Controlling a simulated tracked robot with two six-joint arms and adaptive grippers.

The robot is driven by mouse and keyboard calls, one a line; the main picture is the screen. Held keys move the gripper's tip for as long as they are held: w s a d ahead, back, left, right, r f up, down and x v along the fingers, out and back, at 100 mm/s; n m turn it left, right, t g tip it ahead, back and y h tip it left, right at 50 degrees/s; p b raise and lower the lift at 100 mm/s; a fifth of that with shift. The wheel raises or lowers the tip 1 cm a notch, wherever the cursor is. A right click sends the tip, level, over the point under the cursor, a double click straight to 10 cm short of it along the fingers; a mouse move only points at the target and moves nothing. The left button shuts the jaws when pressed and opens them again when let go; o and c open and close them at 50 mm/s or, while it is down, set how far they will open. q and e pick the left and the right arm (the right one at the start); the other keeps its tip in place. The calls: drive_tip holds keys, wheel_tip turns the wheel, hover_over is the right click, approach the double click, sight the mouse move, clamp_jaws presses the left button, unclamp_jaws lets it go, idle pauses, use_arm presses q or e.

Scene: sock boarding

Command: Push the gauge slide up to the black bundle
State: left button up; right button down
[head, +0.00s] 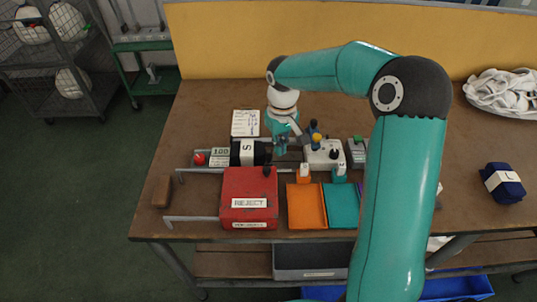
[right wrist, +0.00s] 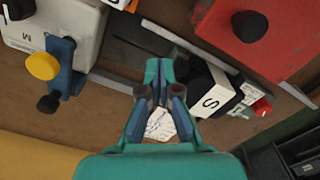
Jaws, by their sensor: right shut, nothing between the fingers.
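The black bundle (head: 262,154) lies across the table's left-middle part, with a white band marked S. It also shows in the right wrist view (right wrist: 198,84), just right of my fingers. Left of it sits a small block labelled 100 (head: 220,157) with a red knob (head: 199,159). My right gripper (head: 281,150) is shut and empty, low beside the bundle's right end. In the right wrist view its fingertips (right wrist: 159,68) point over a dark track. I cannot clearly make out which part is the gauge slide. My left gripper is out of view.
A white block (head: 325,155) with blue parts and a yellow knob stands right of my gripper. A red REJECT box (head: 249,200), an orange tray (head: 306,206) and a teal tray (head: 341,205) lie in front. A white card (head: 245,123) is behind. A navy bundle (head: 502,184) lies far right.

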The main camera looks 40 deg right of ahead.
drive_tip(key=shift+f, duration=0.1)
drive_tip(key=shift+f+b, duration=1.2)
drive_tip(key=shift+f, duration=0.4)
drive_tip(key=shift+w+a, duration=0.3)
drive_tip(key=shift+a, duration=0.15)
idle(0.9)
drive_tip(key=shift+s+d, duration=0.2)
drive_tip(key=shift+d, duration=0.05)
drive_tip(key=shift+s+d, duration=0.1)
drive_tip(key=shift+s+d+r, duration=0.1)
drive_tip(key=shift+d+r, duration=0.05)
wheel_tip(320, 180, up, 7)
drive_tip(key=p, duration=0.5)
drive_tip(key=shift+p, duration=0.35)
idle(0.4)
